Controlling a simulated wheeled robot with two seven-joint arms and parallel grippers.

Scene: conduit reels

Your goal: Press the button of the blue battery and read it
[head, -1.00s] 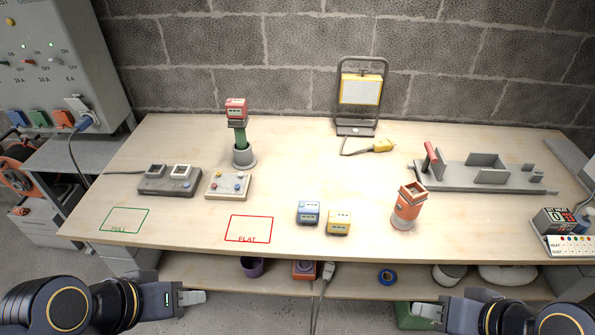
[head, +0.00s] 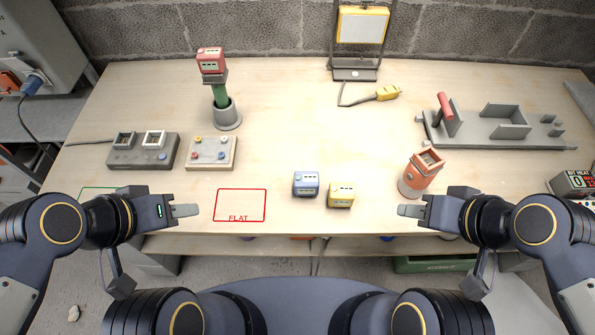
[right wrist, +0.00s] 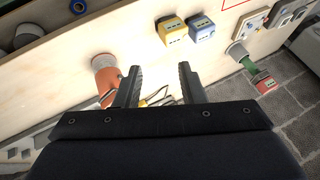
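The blue battery (head: 306,184) is a small block standing on the table, just right of the red FLAT outline. A dark panel shows on its front face; I cannot make out a lit reading. It also shows in the right wrist view (right wrist: 201,27), beside the yellow battery (right wrist: 172,31). My left gripper (head: 198,210) is over the table's front edge, left of the FLAT outline and apart from the battery; its fingers overlap in this view. My right gripper (head: 400,210) is right of the yellow battery, and the right wrist view shows its fingers apart (right wrist: 158,85) with nothing between them.
An orange holder (head: 420,175) stands near my right gripper. A red battery (head: 211,60) sits atop a green post. A grey charger (head: 142,152) and a button board (head: 211,153) are at left. A lamp (head: 360,25) stands at back. The table's middle is clear.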

